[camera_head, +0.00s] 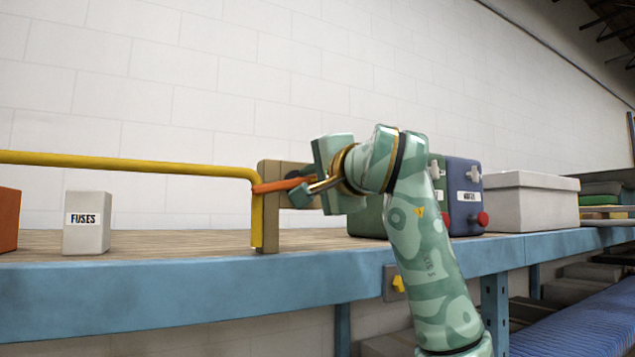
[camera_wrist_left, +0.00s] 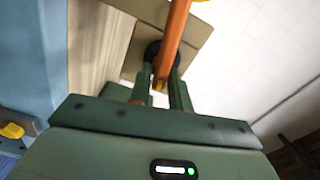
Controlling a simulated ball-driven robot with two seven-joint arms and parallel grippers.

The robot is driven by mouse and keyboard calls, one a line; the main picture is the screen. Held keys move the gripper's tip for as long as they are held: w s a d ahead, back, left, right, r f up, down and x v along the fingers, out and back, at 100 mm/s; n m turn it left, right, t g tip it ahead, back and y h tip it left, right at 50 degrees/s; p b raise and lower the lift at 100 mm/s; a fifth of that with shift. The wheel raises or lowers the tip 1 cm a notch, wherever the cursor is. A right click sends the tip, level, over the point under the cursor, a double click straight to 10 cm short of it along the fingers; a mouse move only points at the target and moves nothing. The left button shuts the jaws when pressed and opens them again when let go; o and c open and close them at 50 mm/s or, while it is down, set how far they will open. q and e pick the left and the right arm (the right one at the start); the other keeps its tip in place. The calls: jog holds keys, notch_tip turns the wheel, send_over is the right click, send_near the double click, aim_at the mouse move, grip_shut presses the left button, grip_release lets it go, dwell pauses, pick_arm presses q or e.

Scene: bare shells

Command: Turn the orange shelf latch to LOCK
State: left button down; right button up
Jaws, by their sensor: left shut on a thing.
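The orange latch (camera_head: 273,186) is a narrow bar in front of a tan wooden plate (camera_head: 269,230). In the head view it lies nearly level, its left end by the yellow rail. In the left wrist view the orange latch (camera_wrist_left: 174,38) runs up from between the fingers, across a dark round pivot. My left gripper (camera_head: 306,190) is shut on the latch; its fingers (camera_wrist_left: 162,82) also show in the left wrist view, on either side of the bar. No LOCK marking is readable. My right gripper is not in view.
A yellow rail (camera_head: 130,162) bends down beside the plate. On the blue-edged shelf (camera_head: 150,293) stand a white FUSES box (camera_head: 87,223), an orange box (camera_head: 8,219), a blue WATER can (camera_head: 464,198) and a lidded grey box (camera_head: 530,205). A yellow knob (camera_head: 398,284) sits below the edge.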

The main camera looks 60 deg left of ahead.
pick_arm(q)
jog(key=shift+m, duration=0.8)
jog(key=shift+f+m, duration=0.1)
jog(key=shift+m, duration=0.2)
jog(key=c, duration=1.4)
grip_release()
jog(key=shift+a, duration=0.2)
